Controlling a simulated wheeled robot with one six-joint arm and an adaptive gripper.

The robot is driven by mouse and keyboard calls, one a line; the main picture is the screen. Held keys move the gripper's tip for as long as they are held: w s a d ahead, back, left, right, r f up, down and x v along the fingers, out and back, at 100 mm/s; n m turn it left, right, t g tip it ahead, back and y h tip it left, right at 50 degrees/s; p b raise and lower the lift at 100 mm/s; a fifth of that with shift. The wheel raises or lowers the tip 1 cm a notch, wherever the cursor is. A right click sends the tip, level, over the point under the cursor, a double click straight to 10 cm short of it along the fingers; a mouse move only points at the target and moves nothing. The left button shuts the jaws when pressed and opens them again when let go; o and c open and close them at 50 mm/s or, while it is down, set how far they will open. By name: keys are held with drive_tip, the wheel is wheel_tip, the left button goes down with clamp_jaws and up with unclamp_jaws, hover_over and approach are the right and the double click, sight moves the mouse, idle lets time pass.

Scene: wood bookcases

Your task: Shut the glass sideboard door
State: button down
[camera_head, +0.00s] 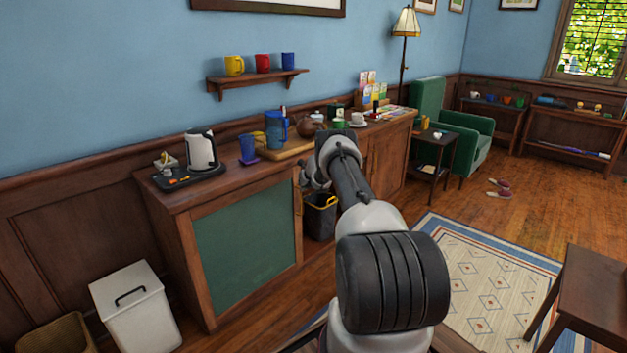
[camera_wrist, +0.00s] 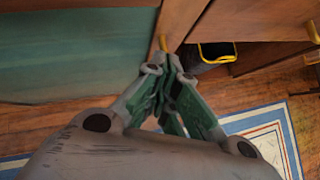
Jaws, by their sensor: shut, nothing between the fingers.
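The sideboard (camera_head: 170,200) stands along the blue wall. Its glass door (camera_head: 246,232) is a dark green pane in a wood frame at the left front. The door looks about flush with the front; I cannot tell if a small gap remains. It also fills the upper left of the wrist view (camera_wrist: 70,60). A brass handle (camera_head: 298,203) is on its right edge. My gripper (camera_wrist: 168,62) is shut and empty, at the door's right edge just below the handle in the wrist view. I cannot tell if it touches. My arm hides part of the sideboard.
A dark bin with a yellow rim (camera_head: 320,215) stands in the open bay right of the door. A white bin (camera_head: 135,308) stands at the left. A kettle (camera_head: 201,150) and cups are on top.

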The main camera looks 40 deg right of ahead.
drive_tip(key=s+d+r, duration=0.1)
drive_tip(key=s+r, duration=0.5)
drive_tip(key=shift+s+f, duration=0.1)
